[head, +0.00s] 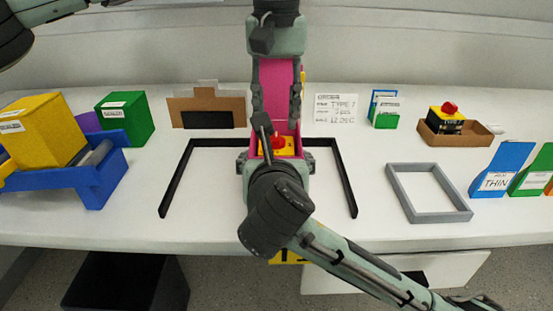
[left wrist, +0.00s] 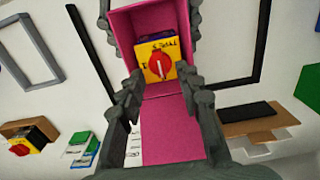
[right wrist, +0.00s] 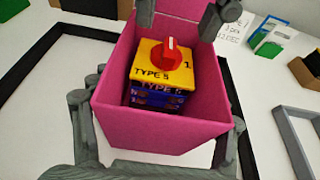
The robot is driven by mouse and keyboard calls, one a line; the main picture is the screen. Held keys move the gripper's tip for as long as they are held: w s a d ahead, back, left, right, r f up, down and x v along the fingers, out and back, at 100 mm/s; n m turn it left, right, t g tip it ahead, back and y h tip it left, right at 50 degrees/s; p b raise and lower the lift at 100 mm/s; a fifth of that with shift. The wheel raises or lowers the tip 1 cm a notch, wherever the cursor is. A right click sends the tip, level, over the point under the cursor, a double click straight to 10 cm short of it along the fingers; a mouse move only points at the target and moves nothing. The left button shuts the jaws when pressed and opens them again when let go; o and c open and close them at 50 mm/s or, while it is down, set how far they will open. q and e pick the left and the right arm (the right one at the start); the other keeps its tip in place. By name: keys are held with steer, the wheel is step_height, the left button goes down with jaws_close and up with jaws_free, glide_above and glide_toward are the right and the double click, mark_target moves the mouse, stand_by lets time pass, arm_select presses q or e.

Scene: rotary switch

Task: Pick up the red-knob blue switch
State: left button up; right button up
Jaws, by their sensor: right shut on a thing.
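The red-knob switch (head: 278,143) has a yellow top and a blue body and stands upright inside an open pink box (right wrist: 150,130). It also shows in the left wrist view (left wrist: 159,65) and the right wrist view (right wrist: 165,75), with "TYPE 5" on its top. My right gripper (head: 276,162) is shut on the pink box, with one finger along each side wall. My left gripper (head: 277,120) is above the box, its fingers spread on either side of the upright pink lid (head: 276,85). Whether they touch the lid I cannot tell.
A black frame (head: 170,180) surrounds the pink box. A grey frame (head: 400,195) lies to the right. Another red-knob switch (head: 446,119) with a yellow-and-black body sits in a cardboard tray (head: 478,135). A blue bin (head: 95,185) holds boxes at left.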

arm_select(q)
step_height(320, 180, down, 2)
steer(key=shift+f, duration=0.15)
jaws_close()
stand_by(0.4)
